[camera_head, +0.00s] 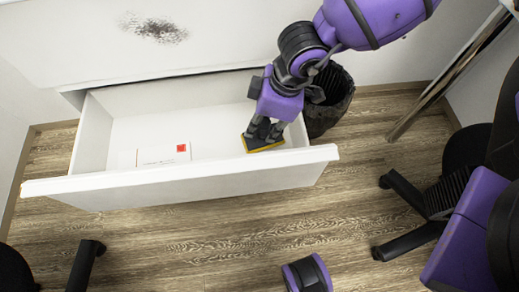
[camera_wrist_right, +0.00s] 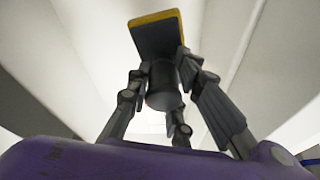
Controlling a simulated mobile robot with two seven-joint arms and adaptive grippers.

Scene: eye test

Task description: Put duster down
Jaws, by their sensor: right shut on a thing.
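The duster (camera_head: 264,146) is a dark block with a yellow edge. My right gripper (camera_head: 265,128) is shut on it and holds it inside the right part of the open white drawer (camera_head: 190,184). I cannot tell whether the duster touches the drawer floor. In the right wrist view the duster (camera_wrist_right: 157,37) shows beyond the fingers of my right gripper (camera_wrist_right: 160,90), with its yellow rim at the top. My left gripper is not in view.
A white card with a red square (camera_head: 160,156) lies in the drawer, left of the duster. A dark smudge (camera_head: 155,29) marks the white surface above. A black bin (camera_head: 333,105) stands right of the drawer. Black chair legs (camera_head: 410,195) stand on the wooden floor (camera_head: 230,235).

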